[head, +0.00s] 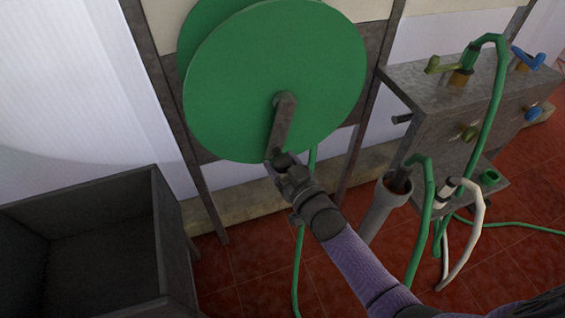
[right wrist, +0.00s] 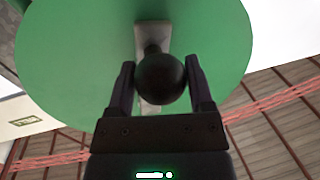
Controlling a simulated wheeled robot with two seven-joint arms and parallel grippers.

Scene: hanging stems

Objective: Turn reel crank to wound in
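The green reel (head: 300,60) is a large upright disc in the head view, with a second disc partly behind it. Its grey crank arm (head: 283,125) runs from the hub down and slightly left. The dark round crank knob (right wrist: 162,78) sits between the fingers of my right gripper (head: 282,163) in the right wrist view. The fingers are close against the knob's sides, and it is mostly hidden in the head view. A green hose (head: 297,262) hangs below the reel to the floor; how much is wound on is hidden. My left gripper is not in view.
A dark open bin (head: 85,245) stands at lower left. On the right, a grey metal box (head: 430,110) carries taps, with green and white hoses hanging around it. A grey tube (head: 385,208) stands near my right arm. The reel frame's posts flank the disc.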

